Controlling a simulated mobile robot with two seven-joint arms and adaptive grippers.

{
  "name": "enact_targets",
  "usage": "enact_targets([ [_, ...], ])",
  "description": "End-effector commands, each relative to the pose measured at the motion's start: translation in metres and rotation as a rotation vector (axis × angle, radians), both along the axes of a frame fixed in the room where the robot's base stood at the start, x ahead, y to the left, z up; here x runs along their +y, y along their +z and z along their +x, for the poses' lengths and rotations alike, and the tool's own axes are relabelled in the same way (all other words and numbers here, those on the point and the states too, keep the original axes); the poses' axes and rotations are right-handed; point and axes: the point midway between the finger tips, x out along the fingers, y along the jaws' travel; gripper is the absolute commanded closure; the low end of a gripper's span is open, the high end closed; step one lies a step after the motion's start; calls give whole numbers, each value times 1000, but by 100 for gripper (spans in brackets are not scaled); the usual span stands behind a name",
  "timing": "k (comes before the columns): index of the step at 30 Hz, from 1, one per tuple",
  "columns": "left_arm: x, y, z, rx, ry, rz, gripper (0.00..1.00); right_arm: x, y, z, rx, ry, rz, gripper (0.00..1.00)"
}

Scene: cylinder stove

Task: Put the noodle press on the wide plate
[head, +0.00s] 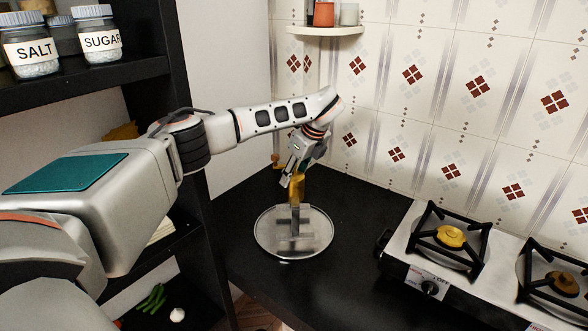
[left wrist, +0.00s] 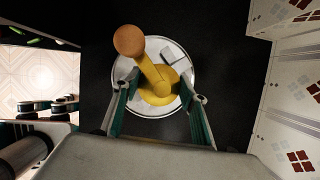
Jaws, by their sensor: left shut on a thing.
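The noodle press has a yellow body (head: 297,188) with grey metal parts below it. In the left wrist view its yellow shaft (left wrist: 153,72) ends in a round orange knob. My left gripper (head: 296,176) is shut on the yellow part and holds the press upright over the wide plate. The wide plate (head: 262,236) is round and shiny and lies on the dark counter; it also shows behind the press in the left wrist view (left wrist: 121,70). The press's lower metal end is over the plate; I cannot tell whether it touches. My right gripper is not in view.
A gas stove (head: 410,262) with black grates stands on the counter at right. A tiled wall (head: 440,100) and a small corner shelf (head: 325,30) are behind. A black shelf unit (head: 95,75) with salt and sugar jars is at left.

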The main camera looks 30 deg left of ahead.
Motion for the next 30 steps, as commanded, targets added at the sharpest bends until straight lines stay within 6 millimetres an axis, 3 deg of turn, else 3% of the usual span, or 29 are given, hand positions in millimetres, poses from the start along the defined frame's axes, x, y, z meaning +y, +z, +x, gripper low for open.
enact_targets([
  [7, 0, -24, 1, -4, -2, 0, 100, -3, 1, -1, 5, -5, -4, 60],
  [20, 0, -29, 1, -5, -1, 0, 100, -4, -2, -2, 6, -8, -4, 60],
  [21, 0, -32, -1, 2, 0, 0, 47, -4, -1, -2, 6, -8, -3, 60],
  [22, 0, -32, -1, 2, 0, 0, 41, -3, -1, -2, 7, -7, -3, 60],
  [30, 0, -32, -1, 2, 0, 0, 41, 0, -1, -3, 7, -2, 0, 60],
])
